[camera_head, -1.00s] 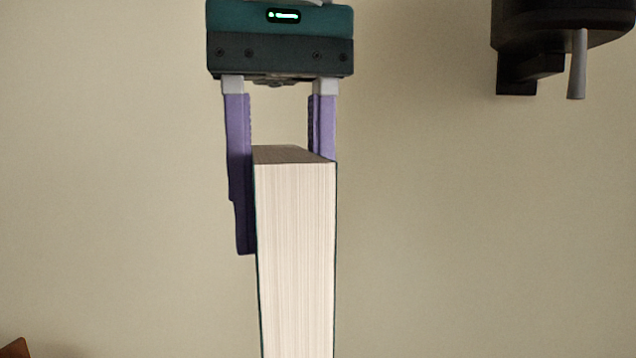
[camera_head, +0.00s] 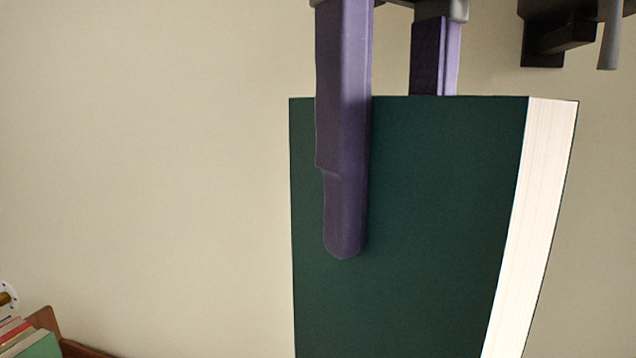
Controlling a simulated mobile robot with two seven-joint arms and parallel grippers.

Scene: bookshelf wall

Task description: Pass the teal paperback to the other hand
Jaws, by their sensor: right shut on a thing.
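The teal paperback (camera_head: 430,220) hangs upright in the head view, its dark teal cover facing me and its white page edges on the right. Its lower end runs out of the picture. My right gripper (camera_head: 390,170) comes from above and is shut on the top part of the book. One purple finger lies on the near cover. The other finger is behind the book, with only its upper part showing. My left gripper is not in view.
A dark wall fixture with a grey peg (camera_head: 608,35) is at the top right. At the bottom left are several books (camera_head: 30,340) by a brown wooden edge (camera_head: 75,346). The plain wall left of the paperback is clear.

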